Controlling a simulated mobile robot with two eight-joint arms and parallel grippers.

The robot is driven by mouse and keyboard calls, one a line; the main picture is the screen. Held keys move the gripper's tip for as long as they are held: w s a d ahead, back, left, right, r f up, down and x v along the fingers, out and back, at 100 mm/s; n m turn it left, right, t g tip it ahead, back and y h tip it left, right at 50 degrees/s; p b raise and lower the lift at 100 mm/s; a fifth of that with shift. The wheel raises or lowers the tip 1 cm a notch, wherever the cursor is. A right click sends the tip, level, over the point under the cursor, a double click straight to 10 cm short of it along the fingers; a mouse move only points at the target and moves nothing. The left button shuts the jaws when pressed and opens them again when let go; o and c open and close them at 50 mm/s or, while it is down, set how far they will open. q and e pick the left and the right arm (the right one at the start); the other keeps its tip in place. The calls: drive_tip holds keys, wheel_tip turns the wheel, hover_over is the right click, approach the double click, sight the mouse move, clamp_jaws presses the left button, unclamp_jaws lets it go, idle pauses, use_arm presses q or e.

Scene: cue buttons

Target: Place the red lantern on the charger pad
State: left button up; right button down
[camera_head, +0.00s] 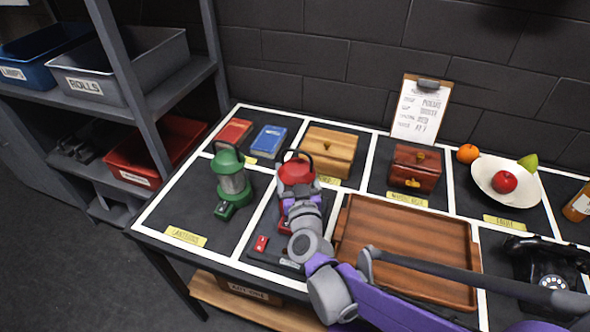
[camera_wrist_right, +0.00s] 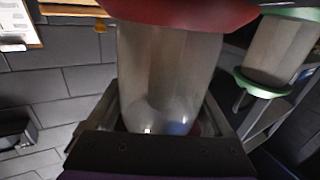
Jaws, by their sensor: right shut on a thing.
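The red lantern (camera_head: 296,171) has a red cap with a dark handle and appears roughly upright; its lower part is largely hidden behind my right gripper. My right gripper (camera_head: 300,198) is shut around its clear glass body. In the right wrist view the glass (camera_wrist_right: 170,75) sits between the two fingers under the red cap (camera_wrist_right: 185,12). I cannot tell whether its base touches the table. A dark panel with a small red button (camera_head: 262,243) lies in front of it, partly covered by my arm. I cannot clearly make out the charger pad. My left gripper is not in view.
A green lantern (camera_head: 232,182) stands close by on the left. Behind are a red book (camera_head: 233,132), a blue book (camera_head: 269,140) and a light wooden box (camera_head: 328,150). A wooden tray (camera_head: 410,245) lies right of my gripper, beside a black telephone (camera_head: 548,265).

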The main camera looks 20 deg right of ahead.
drive_tip(key=shift+c, duration=0.2)
unclamp_jaws()
drive_tip(key=shift+o, duration=0.2)
drive_tip(key=shift+r, duration=0.2)
drive_tip(key=s+a+p, duration=0.1)
drive_tip(key=s, duration=1.1)
drive_tip(key=shift+a, duration=0.25)
drive_tip(key=shift+f, duration=0.1)
